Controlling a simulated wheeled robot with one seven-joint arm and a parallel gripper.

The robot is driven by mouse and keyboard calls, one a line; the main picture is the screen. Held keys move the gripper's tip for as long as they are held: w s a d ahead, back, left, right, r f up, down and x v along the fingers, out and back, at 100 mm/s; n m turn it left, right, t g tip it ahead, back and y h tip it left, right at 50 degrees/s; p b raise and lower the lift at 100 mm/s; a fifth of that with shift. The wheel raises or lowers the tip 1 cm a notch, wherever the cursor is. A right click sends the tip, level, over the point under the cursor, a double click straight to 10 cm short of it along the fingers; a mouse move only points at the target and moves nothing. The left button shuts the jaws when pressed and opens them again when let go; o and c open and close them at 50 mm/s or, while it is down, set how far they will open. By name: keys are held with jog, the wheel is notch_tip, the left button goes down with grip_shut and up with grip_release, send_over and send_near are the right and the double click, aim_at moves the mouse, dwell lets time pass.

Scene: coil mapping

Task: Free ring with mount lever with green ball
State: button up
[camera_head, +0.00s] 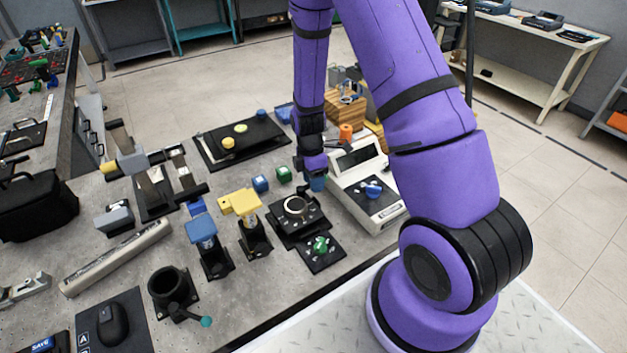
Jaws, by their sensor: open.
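A black round holder (168,281) stands at the front of the bench, with a short lever ending in a teal-green ball (206,321) on its right. Another black mount (284,226) sits further right, with a pale ring (296,206) on its top. A green knob (321,244) is on a black plate in front of that mount. My gripper (311,178) points down behind the pale ring, apart from it, and looks empty. Its fingers are small and partly hidden. I cannot tell whether a ring sits inside the round holder.
A white scale-like device (367,185) stands close to the right of my gripper. Blue (202,231) and yellow (244,203) topped fixtures stand left of the ring mount. A black tray (240,142) is further back.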

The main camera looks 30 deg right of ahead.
jog(key=shift+f, duration=0.1)
grip_shut()
jog(key=shift+w, duration=0.1)
dwell(0.3)
jog(key=n, duration=0.2)
jog(key=w+n, duration=0.1)
jog(key=shift+w+n+h, duration=0.15)
jog(key=shift+n+h, duration=0.25)
jog(key=shift+w+a+n+h, duration=0.15)
jog(key=shift+w+a+n, duration=0.1)
jog(key=shift+n, duration=0.7)
jog(key=shift+w+a+n+h, duration=0.1)
jog(key=shift+w+n+h, duration=0.15)
jog(key=shift+n, duration=0.65)
jog(key=shift+w+a+n+h, duration=0.1)
jog(key=shift+w+a+n, duration=0.15)
jog(key=shift+n, duration=0.7)
jog(key=shift+w, duration=0.1)
grip_release()
